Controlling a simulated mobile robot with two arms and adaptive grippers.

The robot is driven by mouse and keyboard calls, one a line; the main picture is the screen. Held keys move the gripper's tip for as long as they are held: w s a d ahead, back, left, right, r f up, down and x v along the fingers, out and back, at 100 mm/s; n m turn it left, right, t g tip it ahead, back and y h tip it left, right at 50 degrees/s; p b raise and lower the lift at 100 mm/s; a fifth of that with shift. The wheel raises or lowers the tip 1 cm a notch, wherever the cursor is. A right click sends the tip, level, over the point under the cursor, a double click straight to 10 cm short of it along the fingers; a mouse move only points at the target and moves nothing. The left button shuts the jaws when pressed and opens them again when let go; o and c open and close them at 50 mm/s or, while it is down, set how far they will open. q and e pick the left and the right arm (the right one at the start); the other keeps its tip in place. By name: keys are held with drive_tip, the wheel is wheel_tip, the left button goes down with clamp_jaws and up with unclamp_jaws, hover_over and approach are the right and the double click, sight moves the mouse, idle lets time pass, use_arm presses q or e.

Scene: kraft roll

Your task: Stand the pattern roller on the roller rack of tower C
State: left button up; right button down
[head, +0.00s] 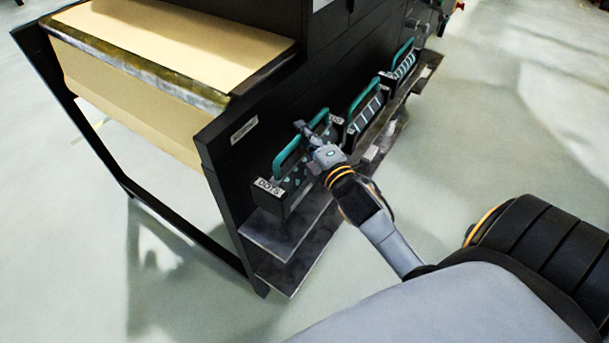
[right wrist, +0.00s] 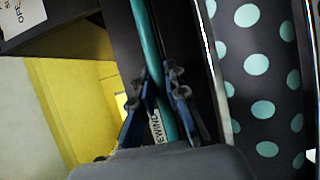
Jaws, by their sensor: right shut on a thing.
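The pattern roller with teal dots on dark grey (right wrist: 262,80) is in a black cassette labelled DOTS (head: 270,187), with a teal handle (head: 283,158). The cassette appears to sit on the grey shelf (head: 272,238) beside the machine. My right gripper (head: 308,130) is at the far end of this handle. In the right wrist view, my right gripper's (right wrist: 160,85) fingers are on both sides of the handle (right wrist: 146,35), shut on it. My left gripper is not in view. I cannot tell which part is tower C.
Two more cassettes with teal handles, one nearer (head: 366,112) and one farther (head: 403,66), stand along the machine's side. Pale floor (head: 510,120) is clear at right.

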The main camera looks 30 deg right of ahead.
sight(305, 159)
drive_tip(key=shift+w+d, duration=0.25)
drive_tip(key=shift+w, duration=0.05)
wheel_tip(305, 159, down, 10)
drive_tip(key=shift+r+b, duration=0.15)
drive_tip(key=shift+b, duration=0.55)
drive_tip(key=c, duration=1.5)
unclamp_jaws()
drive_tip(key=shift+f, duration=0.35)
drive_tip(key=shift+o, duration=0.7)
drive_tip(key=shift+s, duration=0.1)
drive_tip(key=shift+r, duration=0.15)
